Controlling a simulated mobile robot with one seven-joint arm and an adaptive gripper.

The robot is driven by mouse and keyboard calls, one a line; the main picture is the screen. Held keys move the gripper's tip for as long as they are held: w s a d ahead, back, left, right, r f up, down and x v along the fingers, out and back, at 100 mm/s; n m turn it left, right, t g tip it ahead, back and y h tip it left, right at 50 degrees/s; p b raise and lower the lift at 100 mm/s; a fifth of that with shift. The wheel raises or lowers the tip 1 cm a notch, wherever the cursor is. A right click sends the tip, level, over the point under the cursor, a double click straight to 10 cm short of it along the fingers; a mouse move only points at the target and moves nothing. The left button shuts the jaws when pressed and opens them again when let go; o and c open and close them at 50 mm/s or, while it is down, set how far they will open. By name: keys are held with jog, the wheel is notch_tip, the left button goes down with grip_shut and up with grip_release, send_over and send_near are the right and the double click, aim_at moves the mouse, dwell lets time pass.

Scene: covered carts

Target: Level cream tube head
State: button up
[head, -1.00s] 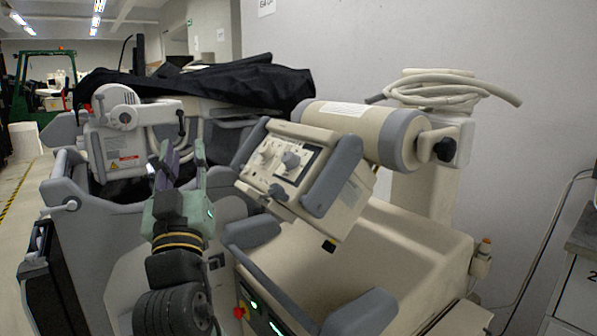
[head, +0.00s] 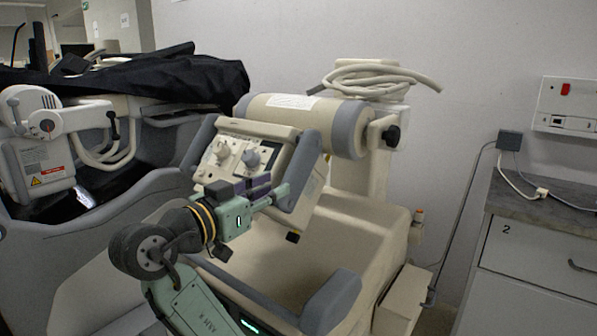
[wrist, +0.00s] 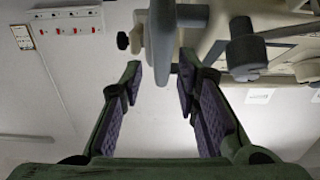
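The cream tube head (head: 308,111) is a cylinder with grey end bands, joined to a control box (head: 232,166) with knobs and grey handles. The box is tilted. My gripper (head: 268,190) is in front of the box, near its right-hand grey handle (head: 299,170), and partly covers the box's lower edge. In the wrist view my gripper (wrist: 160,78) is open with nothing in it. A grey handle bar (wrist: 162,45) shows between and beyond the fingertips; I cannot tell whether it touches them.
A cream cart (head: 340,230) with a grey front handle (head: 333,300) is below. A second cart with a white tube head (head: 40,125) and a black cover (head: 150,75) is at left. A drawer cabinet (head: 530,255) stands at right. A coiled cable (head: 370,80) lies on top.

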aim_at(300, 173)
jog(key=shift+w+d+r, duration=0.15)
jog(key=shift+w+d, duration=0.1)
jog(key=shift+w, duration=0.15)
jog(key=p+x, duration=0.2)
jog(key=x, duration=0.7)
jog(key=shift+a+p, duration=0.1)
jog(key=shift+p, duration=0.25)
grip_shut()
